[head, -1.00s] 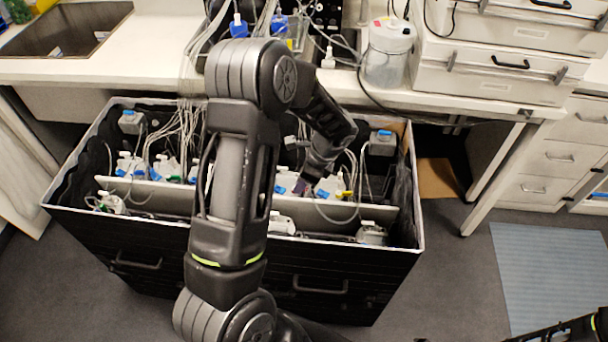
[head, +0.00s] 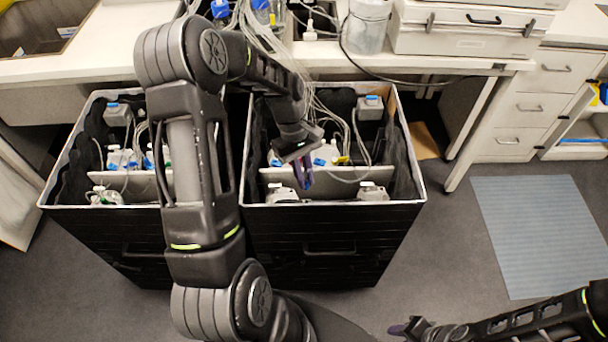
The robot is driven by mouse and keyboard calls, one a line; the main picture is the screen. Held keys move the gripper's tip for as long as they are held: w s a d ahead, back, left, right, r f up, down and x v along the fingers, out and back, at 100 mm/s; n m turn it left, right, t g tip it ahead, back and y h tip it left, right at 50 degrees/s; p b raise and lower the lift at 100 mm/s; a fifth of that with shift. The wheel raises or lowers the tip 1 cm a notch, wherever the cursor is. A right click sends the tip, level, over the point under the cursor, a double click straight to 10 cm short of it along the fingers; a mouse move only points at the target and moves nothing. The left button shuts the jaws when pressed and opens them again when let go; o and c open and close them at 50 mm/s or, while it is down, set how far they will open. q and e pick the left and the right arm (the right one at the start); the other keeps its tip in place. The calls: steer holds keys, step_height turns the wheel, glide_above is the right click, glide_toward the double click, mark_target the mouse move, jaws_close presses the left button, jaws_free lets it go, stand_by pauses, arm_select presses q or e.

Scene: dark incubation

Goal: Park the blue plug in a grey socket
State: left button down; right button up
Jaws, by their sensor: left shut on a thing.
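My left gripper (head: 303,177) hangs over the right black box, in front of its grey divider, fingers pointing down. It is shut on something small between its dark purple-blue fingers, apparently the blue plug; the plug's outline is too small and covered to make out. A grey block with a blue top (head: 370,107) sits in the back right corner of the right box, and a similar grey block (head: 117,114) is in the left box's back corner. I cannot tell which parts are the grey sockets. My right gripper (head: 403,328) is low at the bottom edge, its jaws unclear.
The right black box (head: 330,218) holds bottles, tubes and a divider (head: 345,174); the left black box (head: 95,222) is similar. Loose white tubes (head: 330,115) run up to the bench. Blue-capped bottles (head: 262,10) stand on the bench. The floor at right is clear around a blue-grey mat (head: 540,230).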

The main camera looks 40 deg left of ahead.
arm_select(q)
steer(key=shift+f, duration=0.15)
step_height(320, 180, down, 6)
steer(key=b, duration=0.4)
steer(key=shift+r, duration=0.3)
steer(key=shift+f+b, duration=0.65)
steer(key=shift+f, duration=0.3)
stand_by(1.1)
steer(key=c, duration=1.4)
jaws_free()
steer(key=shift+o, duration=0.2)
steer(key=shift+r, duration=0.1)
steer(key=b+v, duration=0.1)
steer(key=v, duration=0.6)
steer(key=shift+a+r, duration=0.15)
steer(key=shift+r, duration=0.15)
